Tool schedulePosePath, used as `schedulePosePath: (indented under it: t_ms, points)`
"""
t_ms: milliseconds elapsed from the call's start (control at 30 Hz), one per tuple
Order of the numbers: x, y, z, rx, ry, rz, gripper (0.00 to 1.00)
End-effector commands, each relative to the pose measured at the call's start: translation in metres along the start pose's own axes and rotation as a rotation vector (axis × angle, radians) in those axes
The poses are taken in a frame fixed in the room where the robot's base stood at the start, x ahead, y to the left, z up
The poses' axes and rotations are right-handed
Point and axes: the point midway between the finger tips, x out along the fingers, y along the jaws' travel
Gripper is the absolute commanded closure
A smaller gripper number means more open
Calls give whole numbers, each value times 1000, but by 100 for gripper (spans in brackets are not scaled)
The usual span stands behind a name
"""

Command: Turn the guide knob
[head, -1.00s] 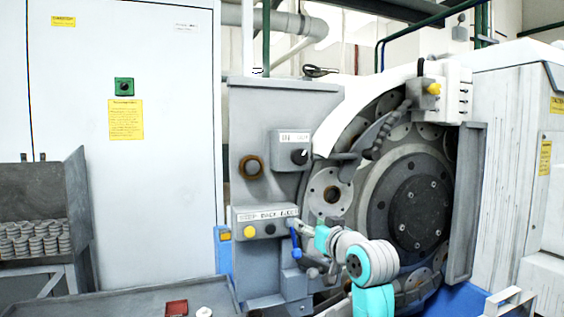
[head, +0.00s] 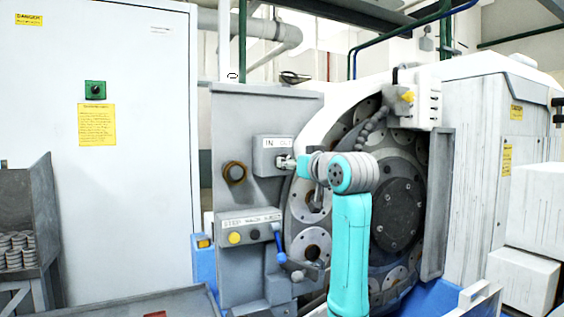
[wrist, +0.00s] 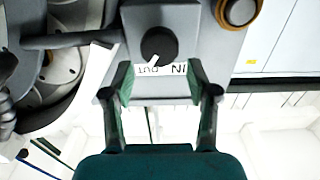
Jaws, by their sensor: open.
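The guide knob (wrist: 158,44) is a round black knob with a white pointer, on a grey box labelled IN and OUT. In the wrist view the label is upside down and the pointer points down, toward the OUT side of the label. My gripper (wrist: 158,70) is open, with one finger on each side of the label and the knob just past the fingertips. In the head view my gripper (head: 286,163) is at the front of the box (head: 273,145) and hides the knob. I cannot tell whether the fingers touch anything.
A lower panel with a yellow button (head: 235,238) and a blue-handled lever (head: 279,246) is below the box. A brown ring fitting (head: 235,172) is to the left. The grinder's large disc (head: 397,213) is behind and right of my arm.

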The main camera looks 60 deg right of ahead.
Motion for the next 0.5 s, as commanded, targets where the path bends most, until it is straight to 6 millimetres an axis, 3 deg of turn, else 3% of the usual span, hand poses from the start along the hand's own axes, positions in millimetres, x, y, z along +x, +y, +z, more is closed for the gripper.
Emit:
schedulePosePath:
  t_ms: [200,500]
  points:
    - [38,-1,1,1,-3,-1,42]
    - [62,0,1,0,-1,0,42]
